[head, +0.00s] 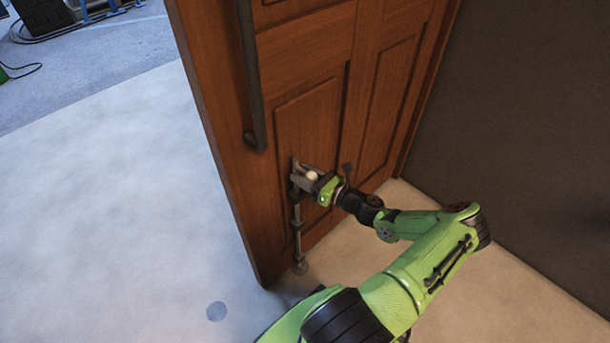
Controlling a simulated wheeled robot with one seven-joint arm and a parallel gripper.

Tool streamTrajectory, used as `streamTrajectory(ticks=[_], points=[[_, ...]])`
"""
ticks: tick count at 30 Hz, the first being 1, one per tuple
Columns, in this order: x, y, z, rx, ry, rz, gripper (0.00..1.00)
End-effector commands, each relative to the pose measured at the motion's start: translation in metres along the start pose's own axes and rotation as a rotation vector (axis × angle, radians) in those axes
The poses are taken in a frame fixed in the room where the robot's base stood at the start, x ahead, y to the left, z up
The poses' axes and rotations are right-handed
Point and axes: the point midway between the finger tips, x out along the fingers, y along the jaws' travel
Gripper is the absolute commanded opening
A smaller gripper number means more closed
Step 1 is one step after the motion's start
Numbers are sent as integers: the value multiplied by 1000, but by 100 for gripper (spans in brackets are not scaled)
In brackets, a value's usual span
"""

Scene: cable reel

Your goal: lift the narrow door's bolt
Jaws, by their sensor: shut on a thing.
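The narrow door (308,112) is brown panelled wood and fills the upper middle of the head view. Its bolt (298,228) is a thin grey vertical rod low on the door face, near the left edge. The rod's lower end sits close to the floor; I cannot tell whether it touches. My gripper (304,178) is at the top of the bolt, shut on it. The gripper and wrist hide part of the bolt's upper end.
A long dark pull handle (250,80) runs vertically above the bolt. A dark wall (520,130) stands to the right. The floor at left is clear; cables (40,38) lie at far upper left.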

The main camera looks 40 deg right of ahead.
Motion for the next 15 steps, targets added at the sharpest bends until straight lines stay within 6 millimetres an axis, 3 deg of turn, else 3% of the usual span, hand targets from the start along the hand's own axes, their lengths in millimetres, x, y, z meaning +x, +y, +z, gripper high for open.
streamTrajectory(ticks=[5,15], points=[[0,3,16,-1,0,0,0],[0,14,73,-2,-2,1,0]])
